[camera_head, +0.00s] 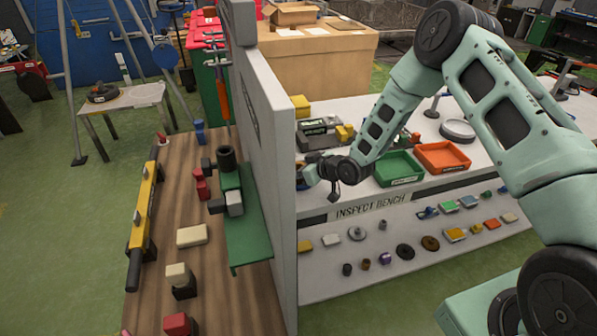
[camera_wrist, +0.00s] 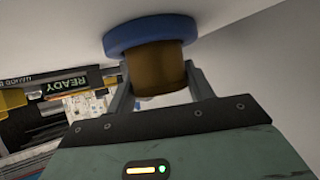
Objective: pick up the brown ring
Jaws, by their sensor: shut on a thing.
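In the wrist view my gripper (camera_wrist: 158,80) is shut on a short brown cylinder (camera_wrist: 155,66). A wide blue disc (camera_wrist: 150,34) sits at the cylinder's far end, close to a pale surface. I cannot tell whether disc and cylinder are one piece. In the head view my gripper (camera_head: 310,172) is beside the right face of the tall white partition, above the inspect bench; the held cylinder is not clear there. A flat brown ring (camera_head: 431,243) with a dark centre shows on the bench's lower front, apart from my gripper.
The white partition (camera_head: 268,130) stands directly left of my gripper. A green tray (camera_head: 398,168) and an orange tray (camera_head: 443,156) stand on the bench to the right. A dark device (camera_head: 318,132) and yellow blocks are behind. Several small parts line the lower front.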

